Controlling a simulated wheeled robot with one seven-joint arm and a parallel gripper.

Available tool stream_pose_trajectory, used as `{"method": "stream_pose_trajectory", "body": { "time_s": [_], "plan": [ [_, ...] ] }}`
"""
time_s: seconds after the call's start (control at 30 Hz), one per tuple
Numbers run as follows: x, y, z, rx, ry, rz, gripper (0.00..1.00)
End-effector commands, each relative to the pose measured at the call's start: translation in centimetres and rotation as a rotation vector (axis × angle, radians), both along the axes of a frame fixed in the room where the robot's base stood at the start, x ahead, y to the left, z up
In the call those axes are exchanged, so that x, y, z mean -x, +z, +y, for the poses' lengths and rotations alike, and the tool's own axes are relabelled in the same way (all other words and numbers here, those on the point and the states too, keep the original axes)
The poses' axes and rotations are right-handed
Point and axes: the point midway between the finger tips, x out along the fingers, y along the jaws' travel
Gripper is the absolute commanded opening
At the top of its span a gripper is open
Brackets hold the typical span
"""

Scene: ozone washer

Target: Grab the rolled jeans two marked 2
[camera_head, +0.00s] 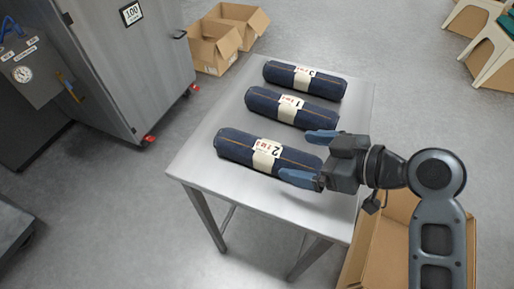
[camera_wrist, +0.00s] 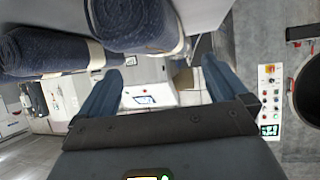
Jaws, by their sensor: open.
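The rolled jeans marked 2 (camera_head: 238,149) are a dark blue roll with a cream paper band, lying nearest of three rolls on the metal table in the head view. My gripper (camera_head: 309,157) is open at the right end of this roll, its blue fingers spread apart. One finger is on the near side of the roll's end and one on the far side. The roll is not held. In the wrist view, my open gripper (camera_wrist: 161,66) shows with two denim rolls at the upper left; their numbers cannot be read there.
The rolls marked 1 (camera_head: 314,112) and 3 (camera_head: 325,87) lie behind on the table (camera_head: 193,167), nearly parallel. An open cardboard box (camera_head: 382,245) stands below my arm. More boxes (camera_head: 213,48) stand behind the table. A grey cabinet (camera_head: 125,65) is at left.

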Motion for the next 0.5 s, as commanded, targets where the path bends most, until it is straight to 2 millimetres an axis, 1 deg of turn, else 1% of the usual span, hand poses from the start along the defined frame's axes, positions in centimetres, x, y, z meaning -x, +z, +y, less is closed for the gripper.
{"method": "stream_pose_trajectory", "body": {
  "time_s": [0.1,0.27,0.5],
  "plan": [
    [-0.5,-0.6,1.1,-0.001,0.004,0.002,1.0],
    [-1.1,-1.4,2.3,0.0,0.003,0.002,1.0],
    [-2.5,-3.1,4.8,-0.001,0.003,0.001,1.0]
  ]
}}
